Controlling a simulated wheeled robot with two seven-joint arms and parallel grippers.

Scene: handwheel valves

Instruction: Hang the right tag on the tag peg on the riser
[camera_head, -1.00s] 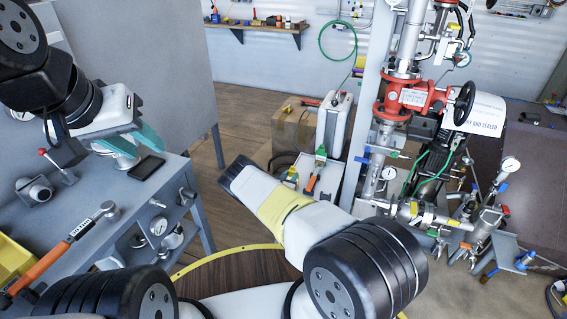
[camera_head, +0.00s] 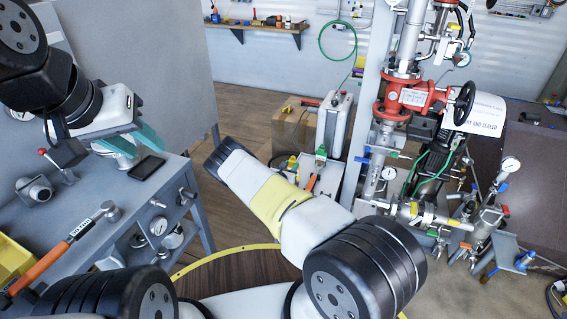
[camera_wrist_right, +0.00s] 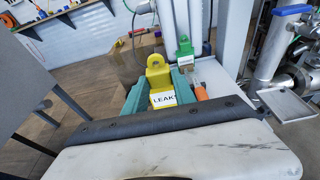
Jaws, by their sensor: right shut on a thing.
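In the right wrist view a yellow tag (camera_wrist_right: 157,76) with a white "LEAK" label is between the teal fingers of my right gripper (camera_wrist_right: 160,92), which is shut on it. In the head view my right forearm (camera_head: 270,200) reaches to the upper left; its gripper and the tag are hidden there. My left gripper (camera_head: 132,143) has its teal fingers apart, empty, above the grey bench at left. The riser (camera_head: 404,50) is the upright pipe with a red valve (camera_head: 412,97) at right. I cannot make out the tag peg on it.
A cardboard box (camera_head: 292,125) stands on the floor beyond my right forearm. Pipes and gauges crowd the right side.

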